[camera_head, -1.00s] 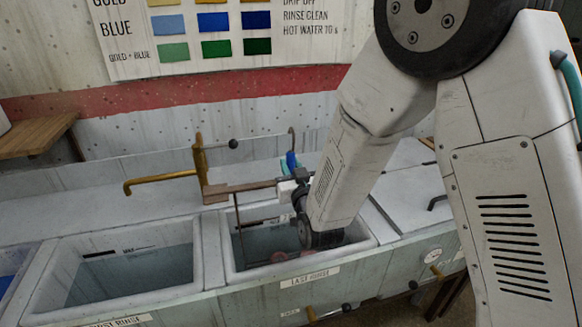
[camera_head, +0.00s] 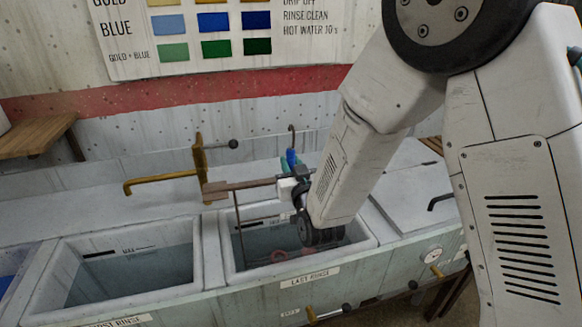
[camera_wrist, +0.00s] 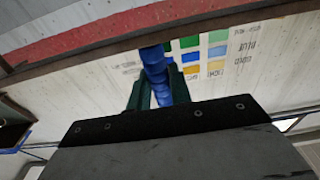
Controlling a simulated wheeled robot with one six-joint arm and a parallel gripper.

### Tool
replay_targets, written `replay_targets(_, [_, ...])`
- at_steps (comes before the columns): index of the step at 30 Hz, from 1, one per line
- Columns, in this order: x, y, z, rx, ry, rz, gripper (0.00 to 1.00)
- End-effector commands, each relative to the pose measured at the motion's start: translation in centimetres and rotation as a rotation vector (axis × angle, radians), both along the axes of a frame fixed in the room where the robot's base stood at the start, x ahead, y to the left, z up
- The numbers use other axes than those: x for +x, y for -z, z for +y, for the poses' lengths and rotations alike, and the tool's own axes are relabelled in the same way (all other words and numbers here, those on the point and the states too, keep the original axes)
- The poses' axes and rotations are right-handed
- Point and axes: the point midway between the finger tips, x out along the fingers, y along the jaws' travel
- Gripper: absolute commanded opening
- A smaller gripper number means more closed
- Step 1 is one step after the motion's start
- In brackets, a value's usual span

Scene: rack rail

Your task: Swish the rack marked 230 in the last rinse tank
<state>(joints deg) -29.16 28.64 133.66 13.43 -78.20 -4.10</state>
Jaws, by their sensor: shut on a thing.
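My gripper (camera_head: 294,180) is over the right-hand tank, shut on the blue grip of the rack (camera_head: 291,158). The blue grip also shows between the dark fingers in the wrist view (camera_wrist: 160,75). A brown bar of the rack (camera_head: 240,186) reaches left from the gripper, and a thin rod (camera_head: 239,228) hangs from it into the tank. A reddish ring-shaped thing (camera_head: 281,255) shows low inside the tank. The tank labelled LAST RINSE (camera_head: 240,277) is partly hidden by my arm. I cannot read a number 230 on the rack.
A brass tap (camera_head: 160,181) with a dark-knobbed lever stands behind the tanks. An open tank marked as first rinse (camera_head: 50,302) is to the left. A colour chart (camera_head: 130,45) hangs on the wall. A brass valve handle (camera_head: 328,313) sticks out in front.

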Motion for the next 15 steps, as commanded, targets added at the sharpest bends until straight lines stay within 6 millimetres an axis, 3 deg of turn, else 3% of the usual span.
replay_targets(15, [-0.7, -7.3, -0.2, 0.004, -0.001, -0.007, 0.0])
